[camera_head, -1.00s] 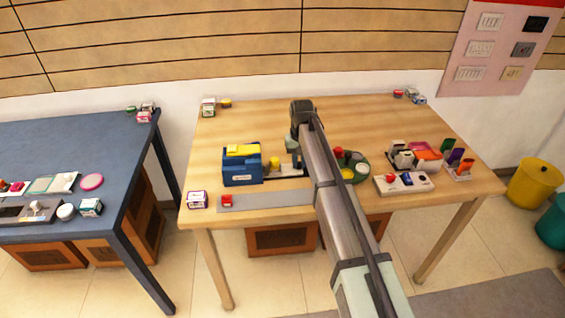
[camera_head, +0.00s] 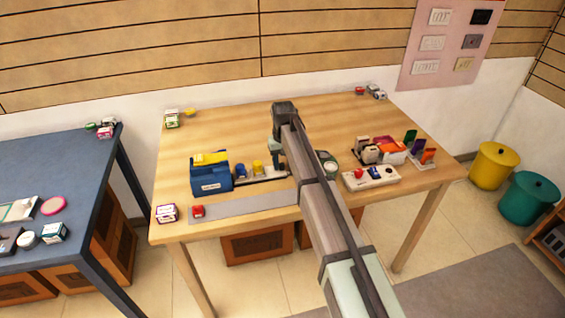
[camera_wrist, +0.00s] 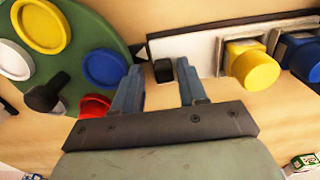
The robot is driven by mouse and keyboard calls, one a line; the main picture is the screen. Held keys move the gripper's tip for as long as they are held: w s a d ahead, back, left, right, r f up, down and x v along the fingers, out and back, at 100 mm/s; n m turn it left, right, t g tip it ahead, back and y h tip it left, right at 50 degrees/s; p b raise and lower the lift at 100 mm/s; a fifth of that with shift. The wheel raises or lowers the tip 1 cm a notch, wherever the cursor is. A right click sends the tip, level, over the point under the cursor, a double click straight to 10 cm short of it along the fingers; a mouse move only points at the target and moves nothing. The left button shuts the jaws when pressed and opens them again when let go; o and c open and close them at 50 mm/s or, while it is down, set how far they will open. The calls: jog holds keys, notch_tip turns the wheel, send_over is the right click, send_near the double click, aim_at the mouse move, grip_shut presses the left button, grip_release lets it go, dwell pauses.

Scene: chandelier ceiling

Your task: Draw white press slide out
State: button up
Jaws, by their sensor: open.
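The press (camera_head: 211,178) is a blue box with a yellow top, left of the table's middle. Its pale slide (camera_head: 268,173) sticks out to the right. A yellow cylinder (camera_head: 257,167) and a blue cylinder (camera_head: 240,170) stand on the slide, outside the press. In the wrist view the slide (camera_wrist: 190,47) carries the yellow cylinder (camera_wrist: 254,68), with the blue one (camera_wrist: 304,55) farther right. A black handle block (camera_wrist: 163,71) at the slide's end shows between my gripper's (camera_wrist: 159,75) open fingers; contact cannot be told. In the head view my arm mostly hides the gripper.
A green round tray (camera_wrist: 95,25) with coloured discs and a black knob (camera_wrist: 44,97) lies close left of my fingers in the wrist view. A grey strip (camera_head: 245,205) with a red block (camera_head: 198,211) lies in front of the press. A white button panel (camera_head: 371,178) stands right.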

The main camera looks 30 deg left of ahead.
jog(key=shift+d, duration=0.1)
notch_tip(320, 180, up, 14)
dwell(0.7)
jog(key=shift+r, duration=2.4)
jog(key=shift+c, duration=0.5)
grip_shut()
jog(key=shift+f, duration=0.1)
